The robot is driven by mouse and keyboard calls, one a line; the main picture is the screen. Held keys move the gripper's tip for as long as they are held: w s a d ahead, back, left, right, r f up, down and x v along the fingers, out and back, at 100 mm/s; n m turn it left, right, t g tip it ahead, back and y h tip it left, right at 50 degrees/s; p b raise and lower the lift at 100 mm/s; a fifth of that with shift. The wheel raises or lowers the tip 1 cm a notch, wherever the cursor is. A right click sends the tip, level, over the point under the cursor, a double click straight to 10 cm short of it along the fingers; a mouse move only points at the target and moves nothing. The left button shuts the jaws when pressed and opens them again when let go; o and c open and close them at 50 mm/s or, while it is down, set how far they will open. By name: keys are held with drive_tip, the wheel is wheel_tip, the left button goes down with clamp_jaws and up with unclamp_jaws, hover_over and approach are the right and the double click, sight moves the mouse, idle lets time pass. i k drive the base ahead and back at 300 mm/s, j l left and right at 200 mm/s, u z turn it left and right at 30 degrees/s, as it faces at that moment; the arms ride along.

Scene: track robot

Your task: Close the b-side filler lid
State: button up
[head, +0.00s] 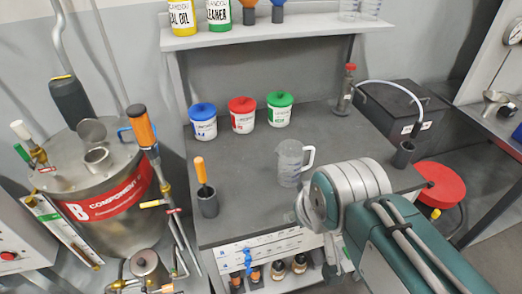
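The B component tank (128,222) stands at the left, a metal drum with a red band marked B. On its top is a short round filler neck (97,160). The round grey filler lid (92,130) stands raised behind the neck, so the opening is uncovered. My arm reaches in from the lower right, over the workbench's right front. Its grey and teal joints are far to the right of the tank. My gripper (338,262) seems to be the grey part below the wrist, mostly hidden by the arm; its fingers cannot be made out.
A dark cylinder (72,101) stands behind the lid. The workbench (240,175) holds blue, red and green-lidded tubs, a clear jug (290,163) and an orange-handled tool in a cup (208,202). A red round stool (440,184) is at right.

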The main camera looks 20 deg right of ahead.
sight(90, 129)
drive_tip(key=u, duration=1.25)
